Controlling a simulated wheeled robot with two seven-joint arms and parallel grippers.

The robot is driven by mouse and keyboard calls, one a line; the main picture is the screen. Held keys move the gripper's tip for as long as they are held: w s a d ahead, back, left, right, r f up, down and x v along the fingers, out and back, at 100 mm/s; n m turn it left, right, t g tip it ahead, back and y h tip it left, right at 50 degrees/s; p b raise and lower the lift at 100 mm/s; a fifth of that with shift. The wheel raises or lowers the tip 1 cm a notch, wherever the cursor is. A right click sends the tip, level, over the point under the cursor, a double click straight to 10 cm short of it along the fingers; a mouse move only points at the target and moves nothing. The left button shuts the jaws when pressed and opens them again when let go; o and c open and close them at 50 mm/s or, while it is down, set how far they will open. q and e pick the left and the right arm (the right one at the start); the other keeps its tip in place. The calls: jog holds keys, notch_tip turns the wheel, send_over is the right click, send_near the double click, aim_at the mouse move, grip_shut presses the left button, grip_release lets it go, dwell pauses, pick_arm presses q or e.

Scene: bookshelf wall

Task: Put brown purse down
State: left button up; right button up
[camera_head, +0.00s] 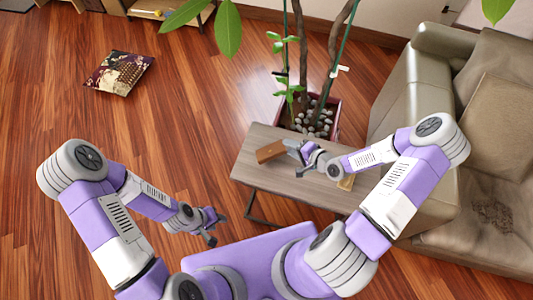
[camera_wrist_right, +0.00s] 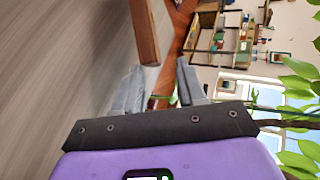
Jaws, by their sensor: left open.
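The brown purse (camera_head: 270,152) is a small brown block-like shape on the left part of the grey wooden table (camera_head: 255,178). It also shows in the right wrist view (camera_wrist_right: 146,32), just beyond the fingertips. My right gripper (camera_head: 299,158) is beside the purse's right end, low over the table. In the right wrist view its fingers (camera_wrist_right: 160,75) stand apart with a gap between them, and nothing is clearly clamped. Whether a finger touches the purse cannot be told. My left gripper (camera_head: 216,229) is open and empty over the floor, left of the table.
A potted plant (camera_head: 320,118) with stones and tall stems stands behind the table. A beige sofa (camera_head: 410,95) is at the right. A patterned cushion (camera_head: 118,73) lies on the floor at upper left. A small tan object (camera_head: 346,183) shows under my right arm.

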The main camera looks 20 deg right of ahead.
notch_tip(320, 180, up, 7)
jog(key=s+d+p, duration=0.1)
jog(key=s+p, duration=0.1)
jog(key=p, duration=0.5)
jog(key=shift+s+d+r, duration=0.15)
jog(key=shift+d, duration=0.05)
jog(key=s+a+f+n+g+h, duration=0.1)
jog(key=s+a+f+n+g, duration=0.3)
jog(key=s+a, duration=0.3)
jog(key=s+a+f+n+g+h, duration=0.1)
jog(key=s+a+f+n+g, duration=0.3)
jog(key=s+a+n+g, duration=0.1)
jog(key=s+a+g, duration=0.1)
jog(key=s+a, duration=0.1)
jog(key=shift+a, duration=0.3)
